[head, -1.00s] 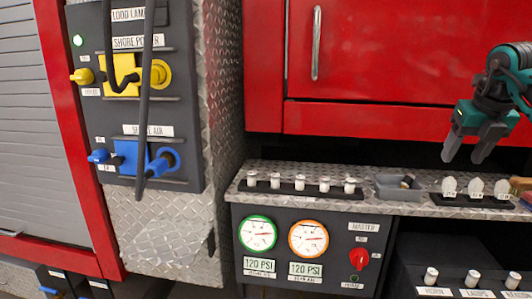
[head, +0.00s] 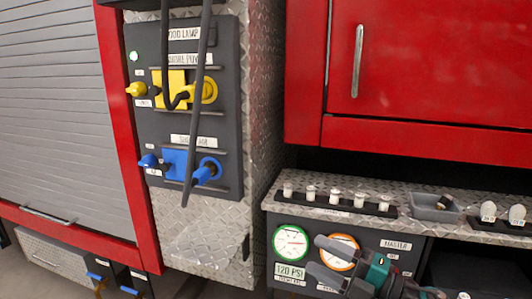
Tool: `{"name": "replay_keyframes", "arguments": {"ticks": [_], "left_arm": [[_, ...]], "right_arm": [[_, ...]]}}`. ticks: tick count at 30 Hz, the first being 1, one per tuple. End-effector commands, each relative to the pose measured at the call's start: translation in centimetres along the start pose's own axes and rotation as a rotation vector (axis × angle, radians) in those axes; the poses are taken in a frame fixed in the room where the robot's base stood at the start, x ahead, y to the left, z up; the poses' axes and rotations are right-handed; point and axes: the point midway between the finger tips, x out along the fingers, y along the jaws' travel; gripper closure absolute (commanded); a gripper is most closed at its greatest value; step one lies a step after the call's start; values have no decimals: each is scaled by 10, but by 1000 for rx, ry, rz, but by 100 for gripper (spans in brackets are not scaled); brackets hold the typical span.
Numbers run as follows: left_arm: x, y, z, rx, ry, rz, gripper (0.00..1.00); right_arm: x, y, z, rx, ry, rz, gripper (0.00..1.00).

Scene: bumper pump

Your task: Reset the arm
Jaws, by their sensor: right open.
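My right gripper (head: 317,255) is at the lower middle of the head view, in front of the gauge panel, with its fingers pointing left. It is open, and I see nothing between its fingers. It covers part of the orange-rimmed gauge (head: 340,251) and most of the area right of it. I cannot tell whether it touches the panel. My left gripper is not in view.
A diamond-plate ledge (head: 290,207) with white knobs and a grey tray (head: 434,207) lies above the gauges. A dark panel (head: 150,50) with yellow and blue connectors and hanging black cables stands left. A red cabinet door (head: 430,60) is closed above.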

Motion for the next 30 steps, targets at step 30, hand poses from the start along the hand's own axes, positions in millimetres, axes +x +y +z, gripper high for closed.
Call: {"name": "replay_keyframes", "arguments": {"ticks": [30], "left_arm": [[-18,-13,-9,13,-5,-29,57]], "right_arm": [[-190,-208,-102,1444,-1181,141,44]]}}
